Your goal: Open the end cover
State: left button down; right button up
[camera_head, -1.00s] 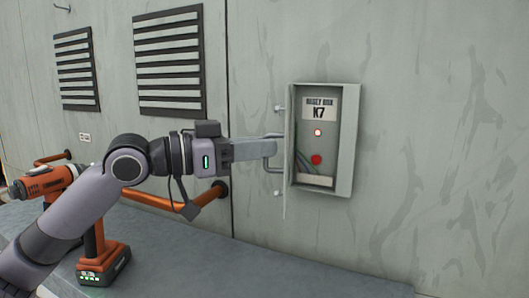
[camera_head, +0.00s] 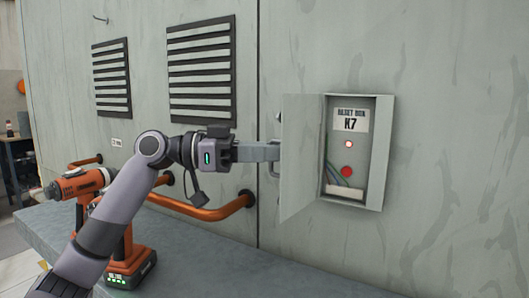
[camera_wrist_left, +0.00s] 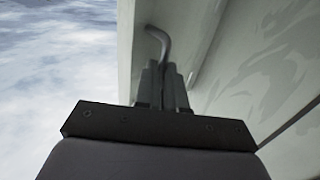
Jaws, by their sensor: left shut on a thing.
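The end cover (camera_head: 301,155) is a pale grey door on the left side of a wall box (camera_head: 376,150) labelled RESET BOX K7. It stands swung open to the left, with its inner face showing in the head view. My left gripper (camera_head: 274,153) is at the outer side of the cover, shut on its bent metal handle (camera_head: 275,172). The cover's edge hides part of the fingertips and handle. In the left wrist view, the closed fingers (camera_wrist_left: 164,85) are on the handle (camera_wrist_left: 158,42), beside the cover's pale face. My right gripper is not in view.
Inside the box are a small lit lamp (camera_head: 348,144), a red button (camera_head: 347,171) and wires. An orange rail (camera_head: 215,212) runs along the wall below my left arm. An orange drill (camera_head: 127,250) stands on the grey ledge (camera_head: 240,275). The wall right of the box is clear.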

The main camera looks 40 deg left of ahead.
pick_arm(q)
jog(key=shift+w+a+r, duration=0.2)
jog(key=shift+a+r, duration=0.1)
jog(key=shift+a, duration=0.1)
jog(key=c, duration=1.2)
grip_release()
jog(key=shift+w+d, duration=0.15)
jog(key=shift+w, duration=0.05)
jog(key=shift+c, duration=0.2)
jog(key=shift+w+d+f, duration=0.15)
jog(key=shift+w, duration=0.1)
jog(key=shift+s, duration=0.1)
jog(key=shift+s, duration=0.1)
